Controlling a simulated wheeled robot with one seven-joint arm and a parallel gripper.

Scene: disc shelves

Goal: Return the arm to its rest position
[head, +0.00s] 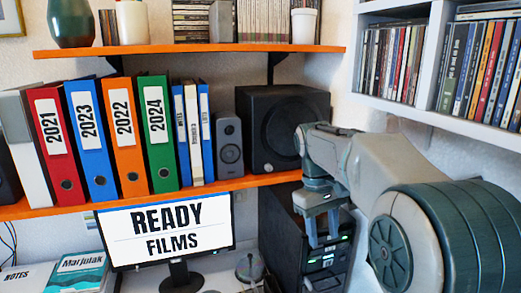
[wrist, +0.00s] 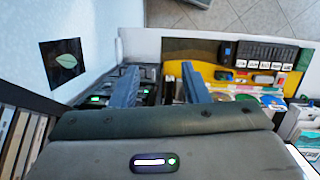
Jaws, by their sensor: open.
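My gripper (head: 323,238) hangs with its fingers pointing down in the head view, in front of a dark rack unit with green lights (head: 322,262), below the orange shelf's right end. The two fingers are apart with nothing between them. In the wrist view my gripper (wrist: 158,72) also shows spread, blue-grey fingers and an empty gap. My arm reaches in from the right side of the head view and is bent at the wrist.
An orange shelf (head: 70,207) holds several binders and a black speaker (head: 285,125) close to my gripper. A white disc shelf (head: 400,106) stands at upper right, near my arm. A monitor (head: 168,230) stands at lower left. The wrist view shows a yellow surface (wrist: 199,70) with items.

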